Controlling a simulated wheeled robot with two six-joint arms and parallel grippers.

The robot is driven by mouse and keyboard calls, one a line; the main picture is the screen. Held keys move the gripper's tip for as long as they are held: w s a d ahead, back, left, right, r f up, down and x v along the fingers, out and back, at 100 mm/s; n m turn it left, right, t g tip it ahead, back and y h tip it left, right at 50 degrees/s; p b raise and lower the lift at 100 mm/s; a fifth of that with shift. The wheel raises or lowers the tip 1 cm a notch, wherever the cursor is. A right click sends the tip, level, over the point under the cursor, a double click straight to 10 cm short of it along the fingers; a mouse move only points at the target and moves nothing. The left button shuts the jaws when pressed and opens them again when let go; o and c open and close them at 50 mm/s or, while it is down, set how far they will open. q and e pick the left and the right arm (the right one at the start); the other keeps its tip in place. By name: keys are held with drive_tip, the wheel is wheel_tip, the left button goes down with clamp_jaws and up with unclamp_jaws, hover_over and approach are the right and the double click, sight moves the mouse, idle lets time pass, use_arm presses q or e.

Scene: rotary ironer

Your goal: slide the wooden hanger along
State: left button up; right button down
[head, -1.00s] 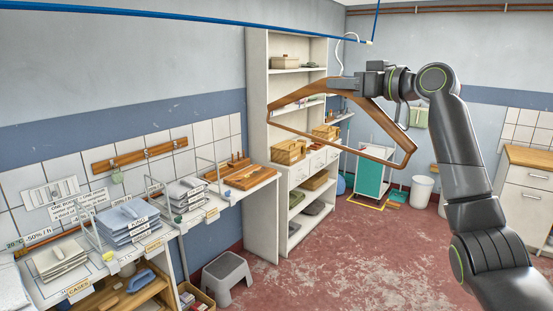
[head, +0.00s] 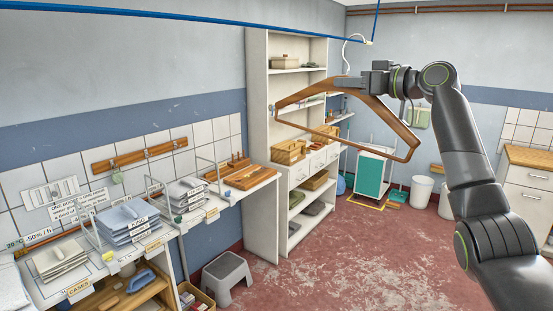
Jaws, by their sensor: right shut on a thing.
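The wooden hanger (head: 300,98) hangs in the air in the middle of the head view, its bar below and its pale wire hook (head: 345,52) on top. My right gripper (head: 348,83) comes in from the right and is shut on the hanger's neck, just under the hook. The blue rail (head: 200,19) crosses the top of the view and ends near the hook's tip. I cannot tell whether the hook rests on the rail. My left gripper is out of view.
A white shelf unit (head: 257,150) with baskets stands behind the hanger. A teal trolley (head: 372,172) and white bins (head: 421,191) stand farther back. A grey step stool (head: 228,277) is on the red floor. A bench with folded linen (head: 125,218) lines the left wall.

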drive_tip(key=shift+w+d, duration=0.35)
drive_tip(key=shift+w, duration=0.1)
drive_tip(key=c, duration=1.3)
unclamp_jaws()
drive_tip(key=shift+o, duration=0.2)
